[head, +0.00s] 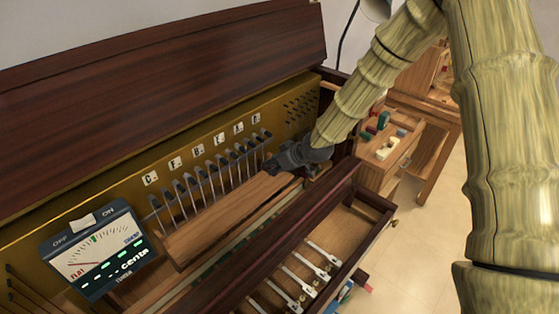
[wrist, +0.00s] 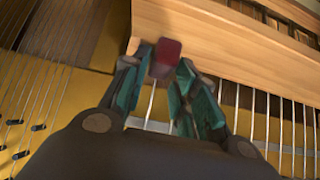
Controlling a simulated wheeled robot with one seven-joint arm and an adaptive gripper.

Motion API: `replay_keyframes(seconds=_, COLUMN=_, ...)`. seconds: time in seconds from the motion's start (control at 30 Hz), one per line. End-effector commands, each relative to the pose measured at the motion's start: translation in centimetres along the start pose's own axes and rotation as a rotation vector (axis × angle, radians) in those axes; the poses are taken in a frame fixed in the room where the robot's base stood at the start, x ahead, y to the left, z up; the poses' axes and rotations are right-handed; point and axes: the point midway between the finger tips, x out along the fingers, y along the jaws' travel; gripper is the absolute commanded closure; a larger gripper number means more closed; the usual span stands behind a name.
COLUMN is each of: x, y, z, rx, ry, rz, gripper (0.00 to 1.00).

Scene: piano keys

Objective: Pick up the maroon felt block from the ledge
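In the wrist view, the maroon felt block (wrist: 166,56), a small dark red piece, sits between the tips of my gripper's two green-padded fingers (wrist: 164,68). The fingers angle inward and seem to touch it on both sides, so my gripper looks shut on it. The block overlaps the edge of the pale wooden ledge (wrist: 225,40) in the picture; whether it still touches the wood I cannot tell. In the head view, my gripper (head: 285,160) is at the far right end of the wooden ledge (head: 225,215); the block is hidden there.
A row of metal levers (head: 210,175) stands behind the ledge, under letter labels. A tuner display (head: 97,255) is at the left. An open slot with metal brackets (head: 300,270) lies in front of the dark rail. A wooden table with small blocks (head: 390,145) stands beyond.

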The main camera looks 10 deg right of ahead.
Motion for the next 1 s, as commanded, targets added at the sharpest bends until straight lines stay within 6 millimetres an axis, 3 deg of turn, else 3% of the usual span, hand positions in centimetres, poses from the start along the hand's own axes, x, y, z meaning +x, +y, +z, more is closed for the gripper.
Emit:
replay_keyframes(seconds=0.23, x=1.3, y=-0.1, z=0.0, rx=0.0, ry=-0.001, rz=-0.001, gripper=0.71)
replay_keyframes(seconds=0.57, x=1.5, y=-0.1, z=0.1, rx=0.0, ry=-0.001, rz=-0.001, gripper=0.71)
replay_keyframes(seconds=0.77, x=1.5, y=-0.1, z=0.0, rx=0.0, ry=-0.001, rz=-0.001, gripper=1.0)
replay_keyframes(seconds=1.0, x=1.4, y=-0.1, z=0.1, rx=0.0, ry=-0.001, rz=-0.001, gripper=1.0)
